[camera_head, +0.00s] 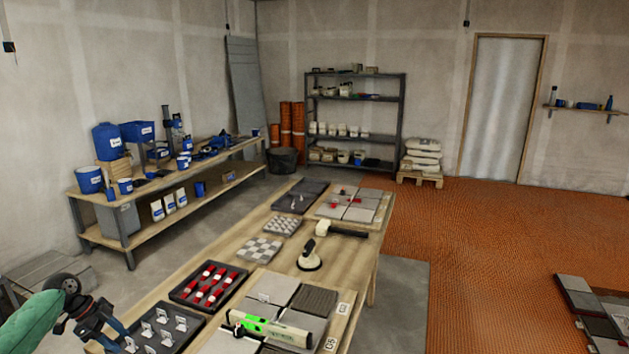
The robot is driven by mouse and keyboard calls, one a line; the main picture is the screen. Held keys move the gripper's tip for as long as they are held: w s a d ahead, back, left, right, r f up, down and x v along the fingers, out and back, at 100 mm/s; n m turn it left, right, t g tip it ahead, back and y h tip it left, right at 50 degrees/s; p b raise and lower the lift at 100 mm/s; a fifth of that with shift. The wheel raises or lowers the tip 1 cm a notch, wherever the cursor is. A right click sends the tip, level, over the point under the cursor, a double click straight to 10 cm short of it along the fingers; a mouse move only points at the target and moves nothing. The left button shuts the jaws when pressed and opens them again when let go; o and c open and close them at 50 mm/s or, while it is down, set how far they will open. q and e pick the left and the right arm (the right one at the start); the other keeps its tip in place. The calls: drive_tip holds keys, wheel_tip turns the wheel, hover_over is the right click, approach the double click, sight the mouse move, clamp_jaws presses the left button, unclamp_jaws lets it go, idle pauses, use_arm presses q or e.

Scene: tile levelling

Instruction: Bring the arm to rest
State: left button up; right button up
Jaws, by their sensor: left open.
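My left gripper (112,338) is at the bottom left corner, at the near left edge of the wooden worktable (190,262). It is open, and I see nothing between its fingers. It is close to a dark tray with several pale clips (162,322); I cannot tell whether it touches the tray. My right gripper is not in view. On the table's near end, a level with a lit green window (278,328) lies across several grey tiles (272,288).
A tray of red wedges (208,286), a mosaic sheet (259,249), a suction cup (309,258) and a white-headed mallet (325,230) are on the table. A second bench (180,188) stands left. Grey floor (405,290) is clear to the right.

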use_arm(q)
drive_tip(key=w+a+f+n+t+y, duration=0.2)
drive_tip(key=a+n+y, duration=0.55)
drive_tip(key=a, duration=1.25)
drive_tip(key=w+a+r+n+t+y, duration=0.3)
drive_tip(key=a+r+n+t+y, duration=0.2)
drive_tip(key=a+r+n+y, duration=0.45)
drive_tip(key=s+d+f+m+g+h, duration=0.15)
drive_tip(key=s+d+f, duration=0.35)
drive_tip(key=d+f, duration=0.65)
drive_tip(key=s+d+f+m+g+h, duration=0.1)
drive_tip(key=s+d+f+h, duration=0.2)
drive_tip(key=s+d+f, duration=0.8)
drive_tip(key=d+f+m+g+h, duration=0.15)
drive_tip(key=d+f, duration=0.45)
drive_tip(key=f, duration=1.1)
drive_tip(key=s+d+f+g+h, duration=0.1)
drive_tip(key=s+d+f, duration=0.4)
drive_tip(key=s+d, duration=0.5)
drive_tip(key=s+d+f+h, duration=0.2)
drive_tip(key=s+d+f, duration=0.3)
drive_tip(key=s+d, duration=0.5)
drive_tip(key=s+d+f+g+h, duration=0.1)
drive_tip(key=s+d+f, duration=0.4)
drive_tip(key=s+d, duration=0.6)
drive_tip(key=d+h, duration=0.1)
drive_tip(key=d, duration=0.6)
drive_tip(key=shift+n+g+h, duration=0.3)
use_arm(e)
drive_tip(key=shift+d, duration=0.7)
